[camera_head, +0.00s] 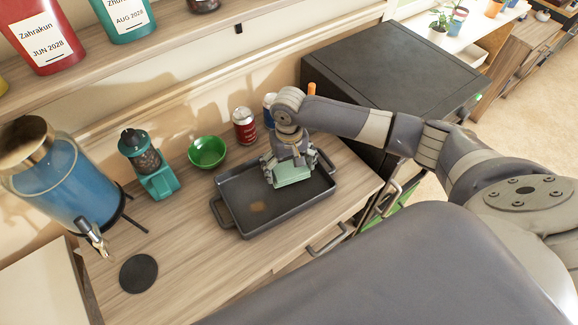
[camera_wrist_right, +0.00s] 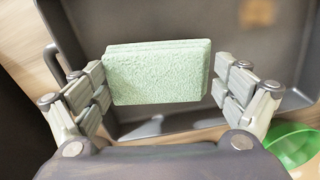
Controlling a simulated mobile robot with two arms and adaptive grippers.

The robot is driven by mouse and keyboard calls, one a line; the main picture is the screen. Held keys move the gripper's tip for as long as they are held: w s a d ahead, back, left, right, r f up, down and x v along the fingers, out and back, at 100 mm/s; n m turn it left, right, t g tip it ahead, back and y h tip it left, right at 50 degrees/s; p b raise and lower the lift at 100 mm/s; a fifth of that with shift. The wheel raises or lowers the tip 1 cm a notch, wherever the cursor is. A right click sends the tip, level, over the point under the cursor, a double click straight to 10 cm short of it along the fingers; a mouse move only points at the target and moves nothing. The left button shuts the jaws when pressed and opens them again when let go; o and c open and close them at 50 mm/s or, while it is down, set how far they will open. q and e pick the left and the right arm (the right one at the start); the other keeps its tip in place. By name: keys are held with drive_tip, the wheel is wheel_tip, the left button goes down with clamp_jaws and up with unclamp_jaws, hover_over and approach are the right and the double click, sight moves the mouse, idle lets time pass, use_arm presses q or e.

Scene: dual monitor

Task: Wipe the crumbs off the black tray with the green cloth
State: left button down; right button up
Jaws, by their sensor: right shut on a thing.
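The black tray (camera_head: 243,215) lies on the wooden counter, with handles at its ends. A light-brown patch of crumbs (camera_head: 258,207) shows on its floor, left of my right gripper; it also shows in the right wrist view (camera_wrist_right: 258,12). My right gripper (camera_head: 288,163) is over the right part of the tray, pointing down, shut on the pale green cloth (camera_head: 293,174). In the right wrist view the cloth (camera_wrist_right: 157,73) looks like a thick folded block between the fingers. I cannot tell whether it touches the tray floor. My left gripper is not in view.
A teal grinder (camera_head: 150,168), a blue drink dispenser (camera_head: 68,180) and a black coaster (camera_head: 138,273) are at left. A black cabinet (camera_head: 390,65) stands at right.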

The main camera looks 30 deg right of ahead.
drive_tip(key=shift+f+b, duration=0.3)
drive_tip(key=shift+f, duration=0.75)
idle(0.4)
drive_tip(key=shift+a, duration=0.1)
